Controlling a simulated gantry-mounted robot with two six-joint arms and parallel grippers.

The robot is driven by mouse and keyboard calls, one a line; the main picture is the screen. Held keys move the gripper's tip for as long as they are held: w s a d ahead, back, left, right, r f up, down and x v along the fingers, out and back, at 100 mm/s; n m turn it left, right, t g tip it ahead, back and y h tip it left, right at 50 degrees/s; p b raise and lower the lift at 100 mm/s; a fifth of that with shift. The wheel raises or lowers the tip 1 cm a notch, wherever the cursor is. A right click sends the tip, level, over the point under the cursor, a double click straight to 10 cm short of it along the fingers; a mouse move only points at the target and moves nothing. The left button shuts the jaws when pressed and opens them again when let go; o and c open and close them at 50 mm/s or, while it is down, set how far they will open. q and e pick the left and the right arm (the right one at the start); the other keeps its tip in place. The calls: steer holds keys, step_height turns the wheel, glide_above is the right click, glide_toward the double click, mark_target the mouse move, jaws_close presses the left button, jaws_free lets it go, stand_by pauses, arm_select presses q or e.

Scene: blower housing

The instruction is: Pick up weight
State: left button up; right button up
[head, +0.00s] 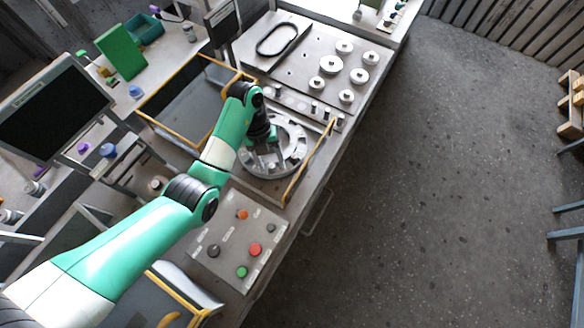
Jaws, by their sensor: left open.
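Several round metal discs with knobs, which look like weights, sit on a grey plate (290,75) at the upper right of the bench. A row of small metal pieces (314,107) stands along the plate's near edge; I cannot tell which piece the task calls the weight. My left gripper (264,164) is open and points down over a round grey housing (292,148), apart from the discs. The wrist hides part of the housing, and the fingertips are small and partly hidden. My right gripper is out of view.
A yellow-edged frame (311,163) stands at the housing's right side. A button panel (237,238) lies nearer on the bench. A yellow-edged tray (180,98), a monitor (52,112) and a green board (121,52) are to the left. Open floor (440,180) lies right.

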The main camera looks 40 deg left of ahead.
arm_select(q)
steer(key=shift+a, duration=0.15)
jaws_close()
stand_by(0.4)
